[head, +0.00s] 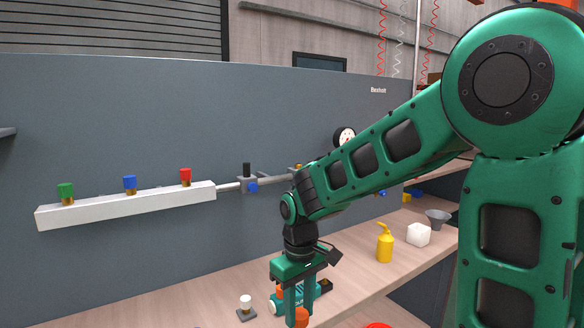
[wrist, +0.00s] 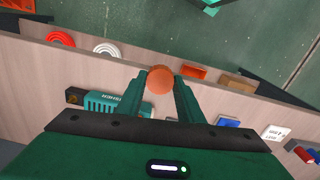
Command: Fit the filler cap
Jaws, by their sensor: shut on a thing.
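My gripper (head: 297,314) points down over the front of the wooden bench. In the wrist view my gripper (wrist: 160,84) is shut on a round orange piece, which I take to be the filler cap (wrist: 159,80). The cap sits between the fingertips; in the head view an orange part (head: 298,318) shows low at the fingers, partly cut off by the frame's edge. A teal machine with lettering (wrist: 118,104) lies on the bench beside the fingers; in the head view it is mostly hidden behind my gripper. I cannot make out a filler opening.
A small white-topped fitting (head: 246,303) stands left of my gripper. A yellow oil can (head: 384,244), a white block (head: 418,234) and a grey funnel (head: 437,217) stand at right. A white rail (head: 130,207) with green, blue and red caps is on the grey panel behind.

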